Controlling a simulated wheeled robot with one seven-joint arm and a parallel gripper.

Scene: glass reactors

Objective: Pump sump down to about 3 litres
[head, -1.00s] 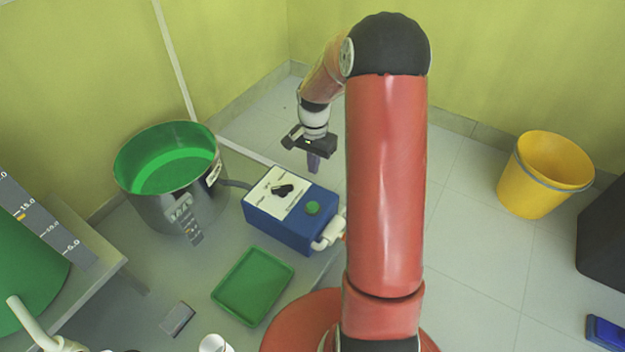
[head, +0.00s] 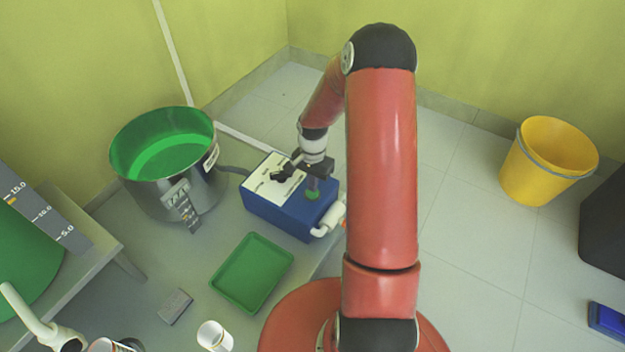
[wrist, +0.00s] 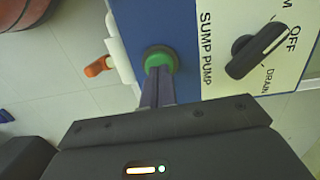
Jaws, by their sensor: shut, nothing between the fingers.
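The blue pump box (head: 290,213) stands on the grey bench; its white panel reads SUMP PUMP in the wrist view (wrist: 205,60). A black knob (wrist: 255,52) has a white line toward the OFF lettering, with DRAIN beside it. My gripper (head: 313,188) is shut and empty, pointing down over the green button (wrist: 160,60). The fingertips (wrist: 158,76) overlap the button's near edge; I cannot tell whether they press it. A steel pot (head: 150,190) holding green liquid (head: 170,158) stands left of the box. Its small scale is unreadable.
A green tray (head: 252,272) lies in front of the box. A grey block (head: 174,307) and white cup (head: 214,336) are nearby. A green vessel (head: 25,255) with a scale plate (head: 40,212) stands at left. A yellow bucket (head: 545,165) stands on the floor at right.

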